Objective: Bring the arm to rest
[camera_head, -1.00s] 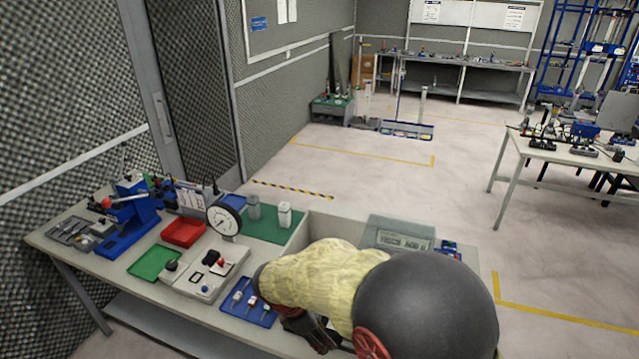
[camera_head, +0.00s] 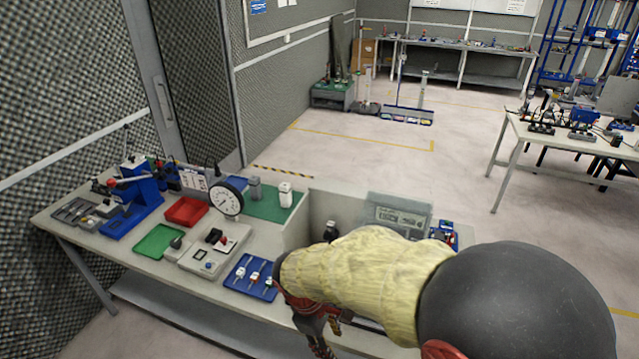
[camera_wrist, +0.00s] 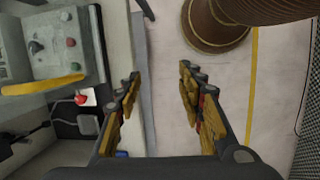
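In the head view my arm, with a yellowish sleeve, reaches over the front edge of the workbench (camera_head: 265,322). My gripper (camera_head: 322,340) hangs low at that front edge, partly hidden by the arm. In the wrist view my gripper (camera_wrist: 160,95) has its two fingers wide apart. Nothing is between them but the bench edge and pale floor behind. It holds nothing.
On the bench are a blue press (camera_head: 143,190), a red tray (camera_head: 186,211), a green tray (camera_head: 159,241), a dial gauge (camera_head: 226,201), a blue tray (camera_head: 250,277) with small parts and a grey panel box (camera_head: 398,214). Another table (camera_head: 560,140) stands right.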

